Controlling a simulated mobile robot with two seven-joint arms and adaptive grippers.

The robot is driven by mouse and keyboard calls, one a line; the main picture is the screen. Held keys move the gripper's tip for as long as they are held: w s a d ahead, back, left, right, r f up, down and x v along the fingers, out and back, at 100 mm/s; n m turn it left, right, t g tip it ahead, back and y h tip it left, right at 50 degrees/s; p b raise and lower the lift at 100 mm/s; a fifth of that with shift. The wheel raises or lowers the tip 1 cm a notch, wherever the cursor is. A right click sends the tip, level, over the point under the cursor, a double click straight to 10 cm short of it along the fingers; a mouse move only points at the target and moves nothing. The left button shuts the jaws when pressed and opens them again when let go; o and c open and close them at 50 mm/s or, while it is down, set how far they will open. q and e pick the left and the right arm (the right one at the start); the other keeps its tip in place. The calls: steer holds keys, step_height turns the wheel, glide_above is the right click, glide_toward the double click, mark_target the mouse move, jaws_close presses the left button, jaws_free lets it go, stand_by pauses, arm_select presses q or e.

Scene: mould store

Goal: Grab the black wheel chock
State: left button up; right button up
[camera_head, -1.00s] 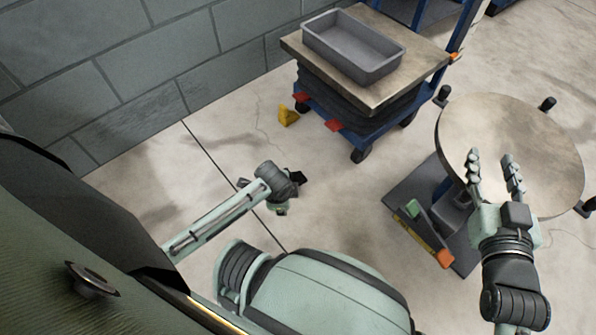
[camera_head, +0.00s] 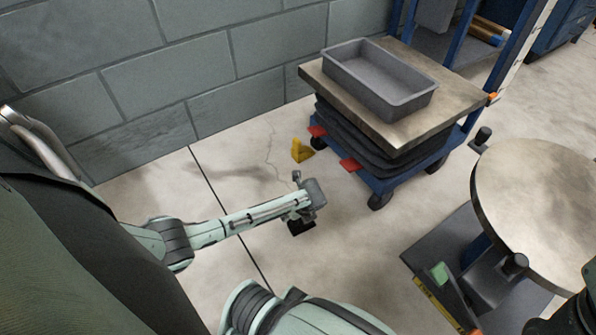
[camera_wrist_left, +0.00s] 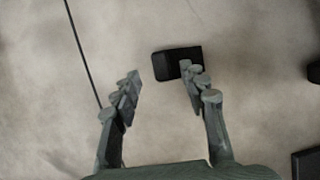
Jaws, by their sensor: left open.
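The black wheel chock (camera_head: 301,227) lies on the concrete floor, just below my left gripper (camera_head: 308,198) in the head view, which partly hides it. In the left wrist view the chock (camera_wrist_left: 172,64) is a dark block just past the fingertips. My left gripper (camera_wrist_left: 160,76) is open with nothing between its fingers. Its right fingertip overlaps the right part of the chock in the picture, and its left fingertip is clear of it to the left. I cannot tell whether they touch.
A yellow chock (camera_head: 301,151) sits on the floor by a blue lift cart (camera_head: 402,177) carrying a grey tray (camera_head: 412,103). A round-topped stand (camera_head: 540,210) with a dark base is at right. A block wall (camera_head: 180,65) stands behind. Floor around the black chock is clear.

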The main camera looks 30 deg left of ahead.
mark_target(296, 227)
arm_select(q)
steer(key=b+x, duration=0.1)
steer(key=x, duration=0.2)
steer(key=shift+w, duration=0.15)
steer(key=shift+c, duration=0.5)
jaws_close()
